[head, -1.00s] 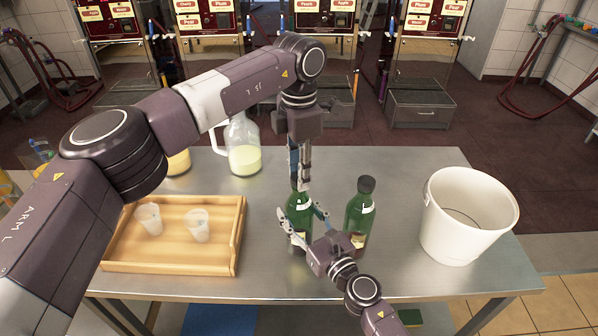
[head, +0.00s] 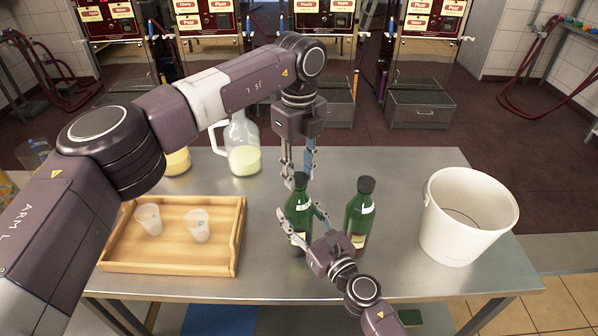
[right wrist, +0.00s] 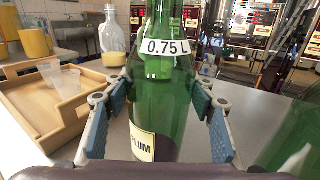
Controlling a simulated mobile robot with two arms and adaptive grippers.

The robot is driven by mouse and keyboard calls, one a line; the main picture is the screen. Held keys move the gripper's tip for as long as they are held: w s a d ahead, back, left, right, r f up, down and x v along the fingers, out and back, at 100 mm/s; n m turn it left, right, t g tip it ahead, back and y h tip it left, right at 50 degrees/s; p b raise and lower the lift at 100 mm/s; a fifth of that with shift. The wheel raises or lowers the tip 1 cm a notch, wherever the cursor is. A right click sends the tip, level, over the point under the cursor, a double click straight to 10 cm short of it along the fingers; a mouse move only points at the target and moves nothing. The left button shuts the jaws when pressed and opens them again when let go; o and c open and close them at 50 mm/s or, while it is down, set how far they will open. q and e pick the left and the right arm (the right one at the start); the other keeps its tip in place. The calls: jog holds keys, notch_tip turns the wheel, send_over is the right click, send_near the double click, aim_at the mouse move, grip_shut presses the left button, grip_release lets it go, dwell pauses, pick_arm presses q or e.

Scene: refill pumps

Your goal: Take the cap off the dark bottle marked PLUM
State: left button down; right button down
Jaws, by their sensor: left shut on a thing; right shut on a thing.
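The green bottle marked PLUM (head: 299,212) stands upright on the steel table; its PLUM label and a 0.75 L tag show on the bottle in the right wrist view (right wrist: 162,110). My right gripper (head: 309,227) is shut around its body from the front right, with one finger on each side. My left gripper (head: 299,174) points down from above, its fingers at the dark cap (head: 301,180), shut on it. The cap sits at the top of the neck; the fingers partly cover it. Whether it is loose cannot be told.
A second green bottle with a dark cap (head: 366,186) stands close by on the right. A white bucket (head: 468,222) is further right. A wooden tray (head: 240,235) with two cups is on the left, and a jug (head: 244,160) stands behind.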

aim_at(299, 177)
pick_arm(q)
jog(key=n, duration=0.6)
jog(key=shift+r, duration=0.2)
dwell(0.4)
jog(key=shift+r, duration=0.95)
jog(key=shift+r, duration=2)
pick_arm(e)
jog(key=c, duration=0.8)
grip_release()
jog(key=shift+s, duration=0.1)
